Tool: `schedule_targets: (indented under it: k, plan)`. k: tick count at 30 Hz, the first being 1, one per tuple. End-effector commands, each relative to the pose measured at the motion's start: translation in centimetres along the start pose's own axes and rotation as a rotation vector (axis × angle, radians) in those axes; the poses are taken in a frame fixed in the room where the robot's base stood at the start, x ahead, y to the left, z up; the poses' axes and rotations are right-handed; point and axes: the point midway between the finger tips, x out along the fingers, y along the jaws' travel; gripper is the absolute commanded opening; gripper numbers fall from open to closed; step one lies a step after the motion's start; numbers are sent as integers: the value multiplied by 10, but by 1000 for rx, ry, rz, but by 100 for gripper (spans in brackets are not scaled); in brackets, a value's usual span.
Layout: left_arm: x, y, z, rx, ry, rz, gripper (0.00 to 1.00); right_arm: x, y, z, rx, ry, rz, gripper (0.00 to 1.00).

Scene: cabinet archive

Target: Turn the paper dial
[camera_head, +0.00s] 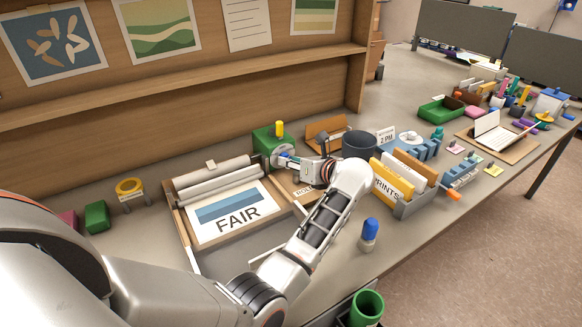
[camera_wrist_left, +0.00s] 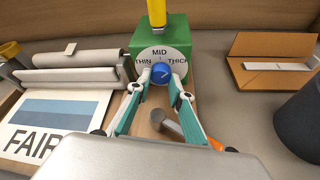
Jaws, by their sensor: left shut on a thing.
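The paper dial is a blue knob (camera_wrist_left: 161,74) on the front of a green box, with a white plate (camera_wrist_left: 165,53) behind it marked THIN, MID and THICK. A mark on the knob's face is too small to read surely. The green box (camera_head: 268,137) stands at the right end of the roller press, with a yellow handle (camera_head: 280,128) on top. My left gripper (camera_wrist_left: 158,77) is shut on the blue knob, one teal-padded finger on each side. In the head view my left gripper (camera_head: 291,162) partly hides the dial. My right gripper is not in view.
The press (camera_head: 183,222) holds a FAIR print (camera_head: 226,212) under white rollers on the left. A dark round cup (camera_head: 360,144), an open brown envelope (camera_head: 326,128) and a PRINTS file rack (camera_head: 414,206) stand to the right. A blue-capped bottle (camera_head: 369,236) stands near the front edge.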

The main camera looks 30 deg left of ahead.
Motion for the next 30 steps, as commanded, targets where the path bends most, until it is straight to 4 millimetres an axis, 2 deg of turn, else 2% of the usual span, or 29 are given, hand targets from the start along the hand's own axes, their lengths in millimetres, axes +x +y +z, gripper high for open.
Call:
schedule_targets:
  k: [8, 9, 10, 20, 30]
  plan:
    - [0, 1, 1, -2, -1, -1, 0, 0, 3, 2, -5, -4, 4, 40]
    - [0, 1, 1, -2, -1, -1, 26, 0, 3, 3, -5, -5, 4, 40]
    - [0, 1, 1, -2, -1, 0, 28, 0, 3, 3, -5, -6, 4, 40]
    - [0, 0, 1, 1, 0, 1, 28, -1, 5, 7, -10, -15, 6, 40]
    - [-2, 0, 6, 153, -2, 62, 28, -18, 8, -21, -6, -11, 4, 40]
